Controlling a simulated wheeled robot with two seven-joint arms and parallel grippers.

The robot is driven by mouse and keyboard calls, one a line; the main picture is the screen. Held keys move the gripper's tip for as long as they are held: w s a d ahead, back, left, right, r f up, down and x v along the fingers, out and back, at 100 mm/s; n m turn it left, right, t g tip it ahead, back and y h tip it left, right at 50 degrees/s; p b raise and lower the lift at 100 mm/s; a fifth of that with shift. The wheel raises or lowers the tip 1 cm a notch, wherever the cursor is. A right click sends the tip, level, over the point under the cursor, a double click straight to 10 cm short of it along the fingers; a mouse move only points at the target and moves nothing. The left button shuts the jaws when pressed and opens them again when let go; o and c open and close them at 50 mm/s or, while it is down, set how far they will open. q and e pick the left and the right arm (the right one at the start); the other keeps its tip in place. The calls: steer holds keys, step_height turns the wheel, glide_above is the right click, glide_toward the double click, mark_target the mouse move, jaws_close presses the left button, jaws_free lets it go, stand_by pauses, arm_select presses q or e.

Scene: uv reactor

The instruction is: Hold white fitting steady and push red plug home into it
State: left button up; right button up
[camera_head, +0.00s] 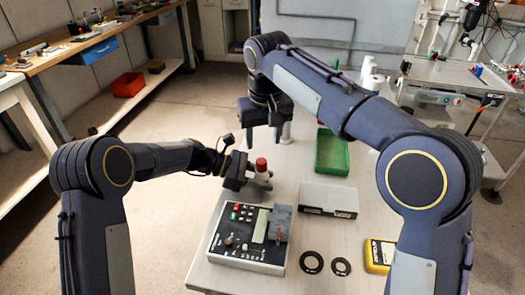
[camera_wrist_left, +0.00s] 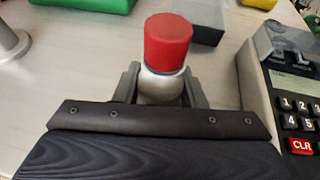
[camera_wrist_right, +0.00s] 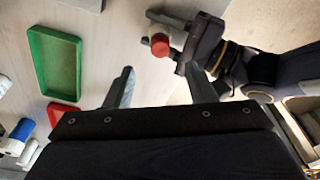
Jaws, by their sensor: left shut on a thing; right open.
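The red plug (camera_head: 261,164) sits upright on top of the white fitting (camera_head: 262,175). In the left wrist view, the plug (camera_wrist_left: 168,42) stands above the fitting (camera_wrist_left: 160,88), with a grey band between them; how deep it sits cannot be told. My left gripper (camera_wrist_left: 160,90) is shut around the fitting, one finger on each side. My right gripper (camera_wrist_right: 158,85) is open and empty. In the right wrist view, the plug (camera_wrist_right: 160,46) and fitting (camera_wrist_right: 154,33) lie beyond the fingertips.
A green tray (camera_head: 332,168) stands behind a white box (camera_head: 328,200). A control box with buttons (camera_head: 228,245) is in front of my left gripper. Two black rings (camera_head: 311,262) and a yellow meter (camera_head: 379,256) lie at the front. Table between tray and left gripper is mostly clear.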

mark_target(260, 159)
steer(key=shift+s+d+r, duration=0.1)
steer(key=shift+s+r, duration=0.1)
steer(key=shift+r, duration=1.3)
steer(key=shift+c, duration=0.4)
steer(key=shift+c, duration=1.1)
steer(key=shift+w+f+t, duration=0.15)
steer(key=shift+w+t, duration=0.1)
steer(key=shift+t, duration=0.05)
steer(key=shift+c, duration=1.4)
steer(key=shift+w+a+f+t+y, duration=0.2)
steer(key=shift+w+f+t+y, duration=0.25)
steer(key=shift+t, duration=0.45)
jaws_close()
steer(key=shift+w+f+n, duration=0.1)
steer(key=shift+f+n, duration=0.2)
steer(key=shift+f, duration=2.9)
steer(key=shift+f, duration=0.7)
